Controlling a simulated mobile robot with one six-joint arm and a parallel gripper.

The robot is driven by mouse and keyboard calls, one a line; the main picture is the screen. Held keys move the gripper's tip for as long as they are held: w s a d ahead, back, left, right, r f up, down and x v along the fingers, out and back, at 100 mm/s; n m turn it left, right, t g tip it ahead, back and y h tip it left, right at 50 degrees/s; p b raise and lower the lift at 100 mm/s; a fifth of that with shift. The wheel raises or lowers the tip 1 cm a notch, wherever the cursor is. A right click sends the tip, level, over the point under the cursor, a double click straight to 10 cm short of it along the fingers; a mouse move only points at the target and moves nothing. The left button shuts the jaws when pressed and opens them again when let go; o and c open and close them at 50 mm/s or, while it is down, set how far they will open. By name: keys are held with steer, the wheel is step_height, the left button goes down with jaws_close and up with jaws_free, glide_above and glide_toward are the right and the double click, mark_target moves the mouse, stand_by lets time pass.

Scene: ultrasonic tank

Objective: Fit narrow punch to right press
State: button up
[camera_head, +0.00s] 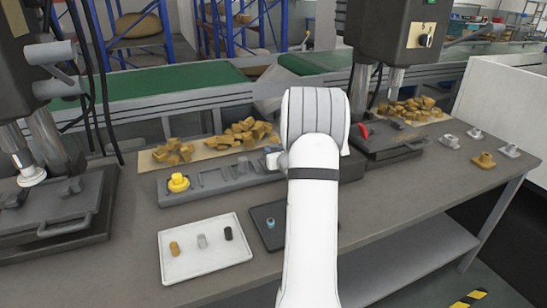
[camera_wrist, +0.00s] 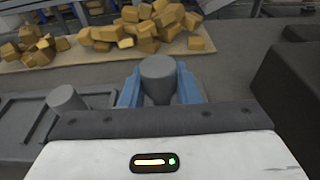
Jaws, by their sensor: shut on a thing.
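My gripper (camera_wrist: 160,92) has blue fingers. It is shut on a grey round punch (camera_wrist: 157,70), which looks like the narrow punch. The punch stands upright between the fingers in the wrist view, and its lower end is hidden. In the head view my white arm hides the gripper and most of what it holds. The right press (camera_head: 397,78) stands behind and to the right of my arm, its metal ram hanging above a dark base (camera_head: 395,150) with a red part. A grey rack (camera_head: 215,183) lies left of my arm, with a yellow piece (camera_head: 178,183) at its left end.
A white tray (camera_head: 205,268) holds three small pieces. A dark tray (camera_head: 262,232) with one piece lies partly behind my arm. Tan blocks (camera_head: 245,132) lie on mats at the back. The left press (camera_head: 28,165) stands at far left. Several loose fittings (camera_head: 484,160) stand at right.

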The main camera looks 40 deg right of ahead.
steer(key=shift+s, duration=0.1)
steer(key=b+v, duration=0.2)
steer(key=v, duration=1)
steer(key=shift+s+f, duration=0.1)
stand_by(0.3)
